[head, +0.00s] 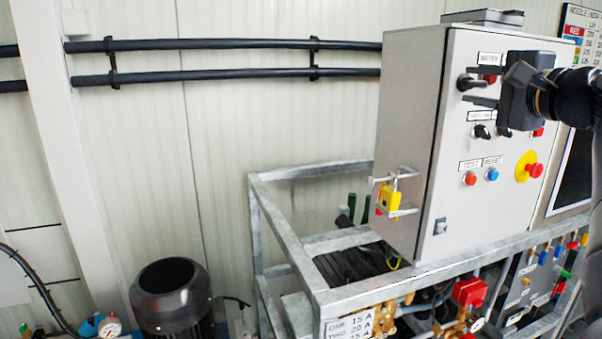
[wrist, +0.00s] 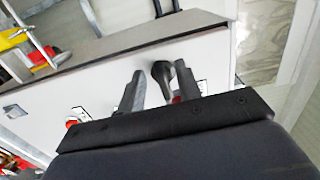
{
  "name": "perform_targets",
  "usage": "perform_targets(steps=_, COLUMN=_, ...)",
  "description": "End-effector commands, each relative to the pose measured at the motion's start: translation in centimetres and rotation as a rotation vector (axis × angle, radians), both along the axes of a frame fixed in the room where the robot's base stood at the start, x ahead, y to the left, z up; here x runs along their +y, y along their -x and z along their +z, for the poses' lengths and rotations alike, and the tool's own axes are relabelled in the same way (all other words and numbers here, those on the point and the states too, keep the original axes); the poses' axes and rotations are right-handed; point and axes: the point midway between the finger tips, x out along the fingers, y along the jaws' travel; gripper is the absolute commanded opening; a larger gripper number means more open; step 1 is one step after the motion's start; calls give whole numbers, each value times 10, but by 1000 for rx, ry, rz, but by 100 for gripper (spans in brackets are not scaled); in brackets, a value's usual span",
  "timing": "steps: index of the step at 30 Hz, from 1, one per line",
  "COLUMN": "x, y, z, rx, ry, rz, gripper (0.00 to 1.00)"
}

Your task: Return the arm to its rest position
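My gripper (head: 468,98) is in front of the upper part of a grey control cabinet (head: 408,140) in the head view. Its two dark fingers are spread apart, and nothing shows held between them. In the wrist view my gripper (wrist: 160,85) has its fingers pointing at the cabinet face (wrist: 60,92). A black rotary knob (wrist: 161,72) shows in the gap between them, and I cannot tell how far beyond the tips it lies. My arm reaches in from the right edge of the head view.
The cabinet face carries a black master switch (head: 467,82), a red button (head: 470,179), a blue button (head: 492,174) and a red emergency stop (head: 534,170). A yellow padlock (head: 389,199) hangs on its left side. A galvanised frame (head: 290,240) stands below. Open wall space lies left.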

Motion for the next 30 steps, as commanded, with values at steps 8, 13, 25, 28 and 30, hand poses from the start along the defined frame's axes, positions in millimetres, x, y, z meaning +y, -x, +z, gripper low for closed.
perform_targets(steps=8, x=0, y=1, z=0, rx=1, ry=-2, rz=-1, gripper=33)
perform_targets(steps=13, x=-4, y=10, z=0, rx=-2, ry=2, rz=-3, gripper=33)
perform_targets(steps=25, x=-26, y=68, z=-1, rx=-2, ry=2, rz=-5, gripper=33)
perform_targets(steps=28, x=-31, y=82, z=-1, rx=-1, ry=3, rz=-5, gripper=33)
perform_targets(steps=30, x=-34, y=90, z=-1, rx=-1, ry=2, rz=-4, gripper=33)
